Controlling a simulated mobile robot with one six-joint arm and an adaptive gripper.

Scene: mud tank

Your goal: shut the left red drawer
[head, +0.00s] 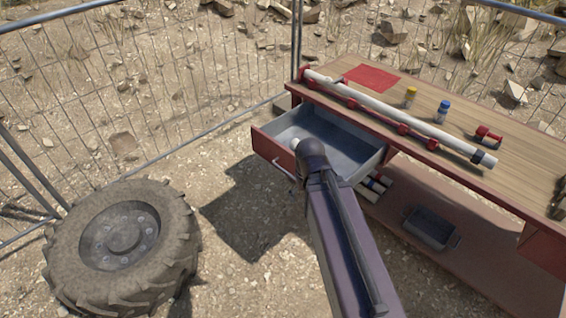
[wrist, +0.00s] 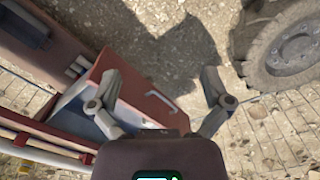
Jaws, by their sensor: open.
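The left red drawer (head: 274,152) is pulled out from the left end of the workbench, showing its grey, apparently empty interior. Its red front with a silver handle (wrist: 160,97) also shows in the wrist view. My gripper (wrist: 161,78) is open and empty, with its two fingers spread. In the wrist view the left finger overlaps the drawer's front and the right finger is over bare ground, with the handle between them. I cannot tell whether a finger touches the drawer. In the head view my arm covers part of the drawer and mostly hides the gripper.
The wooden workbench top (head: 390,88) carries a long white pole (head: 400,117), a red cloth (head: 371,77), small bottles and a red clamp. A grey bin (head: 430,229) is on the lower shelf. A big tyre (head: 122,245) lies at left. Wire fence (head: 180,80) stands behind.

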